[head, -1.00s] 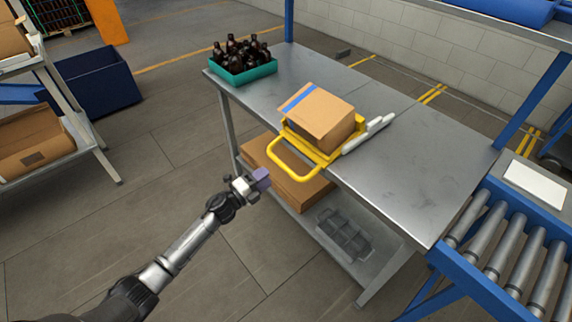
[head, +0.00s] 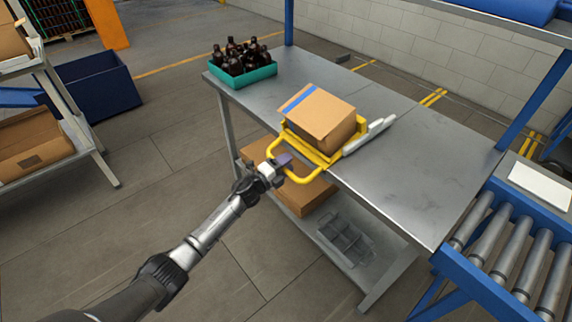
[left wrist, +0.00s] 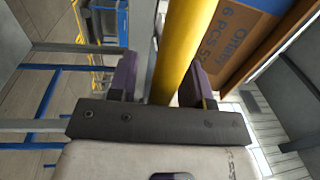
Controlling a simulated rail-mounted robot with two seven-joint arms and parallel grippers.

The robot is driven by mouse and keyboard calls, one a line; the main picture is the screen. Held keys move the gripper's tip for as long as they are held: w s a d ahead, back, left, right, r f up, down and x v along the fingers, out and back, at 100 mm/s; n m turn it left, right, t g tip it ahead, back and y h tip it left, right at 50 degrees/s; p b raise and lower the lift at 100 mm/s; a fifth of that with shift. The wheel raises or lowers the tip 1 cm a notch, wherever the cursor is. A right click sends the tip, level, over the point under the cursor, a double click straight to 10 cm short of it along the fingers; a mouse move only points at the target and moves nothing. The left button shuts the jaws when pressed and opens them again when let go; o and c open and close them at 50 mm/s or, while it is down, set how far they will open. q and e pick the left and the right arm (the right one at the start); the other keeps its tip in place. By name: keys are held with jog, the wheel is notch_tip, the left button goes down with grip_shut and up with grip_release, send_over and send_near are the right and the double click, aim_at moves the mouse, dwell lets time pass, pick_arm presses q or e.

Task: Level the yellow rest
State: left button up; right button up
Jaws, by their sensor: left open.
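The yellow rest (head: 323,158) sits at the near edge of the steel table, its looped handle jutting out past the edge. A cardboard box (head: 318,115) with a blue stripe lies on it, tilted. A white part (head: 371,135) shows at the rest's right side. My left gripper (head: 284,163) is at the handle's front bar. In the left wrist view the yellow bar (left wrist: 178,50) passes between the two purple fingers (left wrist: 160,80), which stand open around it with gaps visible. My right gripper is not in view.
A teal crate (head: 243,76) of dark bottles stands at the table's far left. The steel table (head: 420,165) is bare to the right. Below, the shelf holds a cardboard box (head: 305,195) and a grey divided tray (head: 345,240). A roller conveyor (head: 510,240) is at right.

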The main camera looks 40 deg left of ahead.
pick_arm(q)
grip_shut()
dwell(0.3)
